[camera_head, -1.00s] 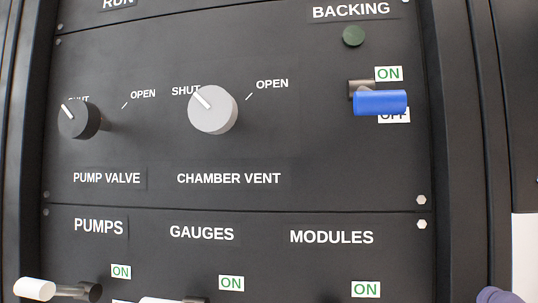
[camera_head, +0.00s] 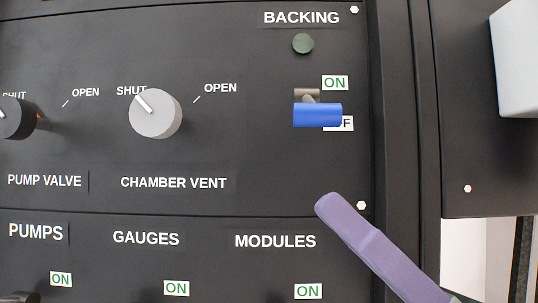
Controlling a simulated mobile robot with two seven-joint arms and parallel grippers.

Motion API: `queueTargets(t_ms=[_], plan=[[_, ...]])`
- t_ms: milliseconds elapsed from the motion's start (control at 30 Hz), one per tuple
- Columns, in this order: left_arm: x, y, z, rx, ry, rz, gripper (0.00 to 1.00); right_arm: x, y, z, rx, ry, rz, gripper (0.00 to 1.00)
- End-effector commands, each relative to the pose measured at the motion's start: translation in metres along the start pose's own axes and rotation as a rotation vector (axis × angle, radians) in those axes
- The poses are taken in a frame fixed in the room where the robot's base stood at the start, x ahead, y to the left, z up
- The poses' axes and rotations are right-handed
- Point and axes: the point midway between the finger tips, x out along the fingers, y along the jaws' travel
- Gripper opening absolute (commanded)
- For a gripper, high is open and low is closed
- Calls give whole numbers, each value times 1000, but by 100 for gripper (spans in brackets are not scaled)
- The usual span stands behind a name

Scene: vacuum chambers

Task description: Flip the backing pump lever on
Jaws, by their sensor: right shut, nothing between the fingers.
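The backing pump lever (camera_head: 317,115) has a blue handle on a dark pivot and sits on the black panel under the BACKING label (camera_head: 301,18). The handle points down and outward, partly covering the OFF label (camera_head: 346,124). The ON label (camera_head: 335,83) above it is uncovered. A dark green round lamp (camera_head: 303,43) above the lever looks unlit. My right gripper (camera_head: 328,204) shows as purple fingers coming in from the lower right, shut and empty. Its tip is below the lever and apart from it. My left gripper is not in view.
A grey chamber vent knob (camera_head: 155,114) and a black pump valve knob (camera_head: 16,118) stand out left of the lever. A row labelled PUMPS, GAUGES and MODULES lies below. A white box (camera_head: 516,60) is at the upper right. The panel around the lever is clear.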

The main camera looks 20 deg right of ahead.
Motion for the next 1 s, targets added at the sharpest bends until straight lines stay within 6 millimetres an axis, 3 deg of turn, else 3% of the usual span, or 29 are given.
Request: queueTargets(t_ms=[100,300,767,1000], plan=[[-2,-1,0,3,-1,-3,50,17,1,12,-3,0,3,0],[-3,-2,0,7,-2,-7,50,30,0,26,-1,0,1,0],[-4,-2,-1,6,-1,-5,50,33,0,29,2,0,-2,0],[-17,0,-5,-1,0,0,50,37,2,33,32,-2,-32,0]])
